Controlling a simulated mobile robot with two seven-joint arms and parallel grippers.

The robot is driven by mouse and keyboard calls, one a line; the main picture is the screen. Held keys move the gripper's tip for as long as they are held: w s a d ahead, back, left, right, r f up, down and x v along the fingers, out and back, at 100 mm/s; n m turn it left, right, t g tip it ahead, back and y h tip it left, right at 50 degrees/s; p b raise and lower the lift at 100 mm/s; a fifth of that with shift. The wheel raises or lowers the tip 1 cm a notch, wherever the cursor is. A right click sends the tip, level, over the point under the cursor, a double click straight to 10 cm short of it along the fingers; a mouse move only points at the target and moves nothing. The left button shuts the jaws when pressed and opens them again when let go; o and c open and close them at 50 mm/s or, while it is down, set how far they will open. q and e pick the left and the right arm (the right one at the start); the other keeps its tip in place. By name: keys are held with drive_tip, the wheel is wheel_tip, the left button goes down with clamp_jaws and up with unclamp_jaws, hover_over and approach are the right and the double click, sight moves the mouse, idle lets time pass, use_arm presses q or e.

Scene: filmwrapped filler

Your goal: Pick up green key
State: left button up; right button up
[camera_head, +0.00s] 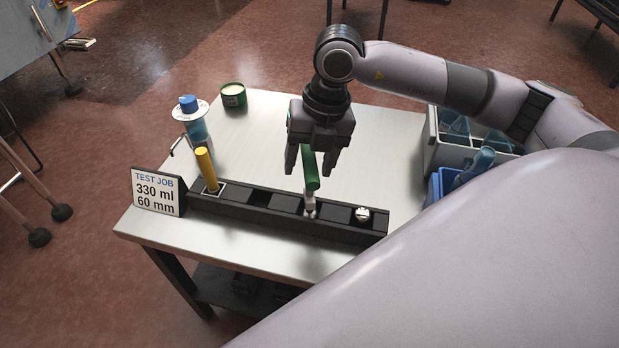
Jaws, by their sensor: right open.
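The green key (311,172) stands upright with a slight tilt in a slot of the black rack (270,213). It has a green cylindrical grip and a pale metal lower end. My right gripper (311,170) points down at the key from above and behind, its two fingers apart on either side of the green grip. The gripper is open; I cannot tell whether a finger touches the key. My left gripper is not in view.
The metal table (245,145) also holds a yellow key (206,168) in the rack, a small silver piece (362,214), a sign (157,192), a blue-topped bottle (194,120) and a green tin (233,96). Grey (447,152) and blue bins stand at right.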

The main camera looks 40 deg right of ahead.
clamp_jaws()
drive_tip(key=shift+r, duration=0.15)
wheel_tip(320, 180, up, 20)
drive_tip(key=p, duration=0.3)
idle(0.5)
